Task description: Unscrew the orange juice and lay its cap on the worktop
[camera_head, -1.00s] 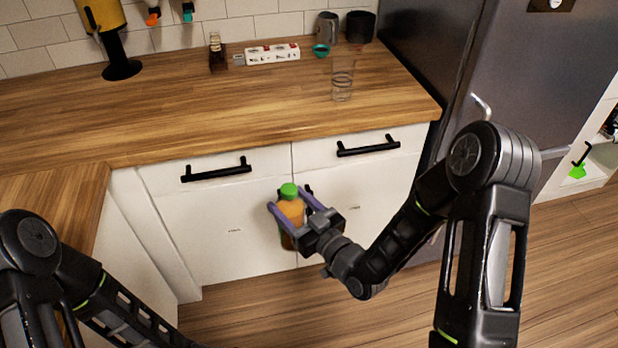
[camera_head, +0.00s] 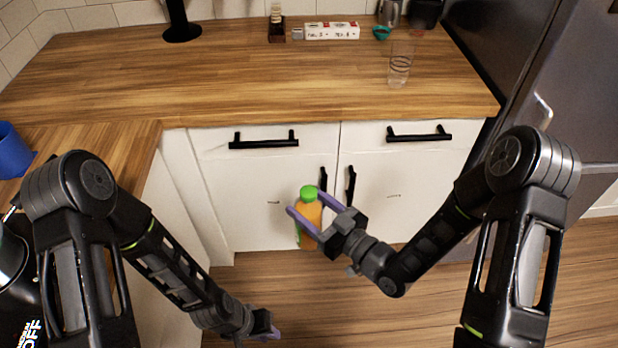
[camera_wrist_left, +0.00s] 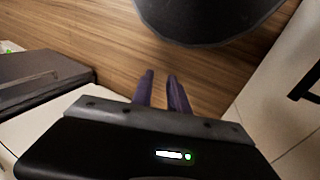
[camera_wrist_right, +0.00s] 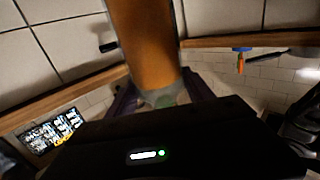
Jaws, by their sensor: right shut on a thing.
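The orange juice bottle (camera_head: 308,212) is upright in front of the white lower cabinets, below the worktop's front edge. Its green cap (camera_head: 308,192) sits on its top. My right gripper (camera_head: 314,212) is shut on the bottle's upper part, below the cap. The bottle's orange body (camera_wrist_right: 148,45) fills the middle of the right wrist view. My left gripper (camera_head: 262,334) is low over the floor, apart from the bottle, empty, with a narrow gap between its fingers (camera_wrist_left: 160,92). The wooden worktop (camera_head: 220,75) runs along the back.
A clear glass (camera_head: 399,65) stands near the worktop's right end. A dark bottle (camera_head: 277,25), a white power strip (camera_head: 331,31) and a teal bowl (camera_head: 381,33) are at the back. A blue container (camera_head: 10,150) is at far left. The worktop's middle is clear.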

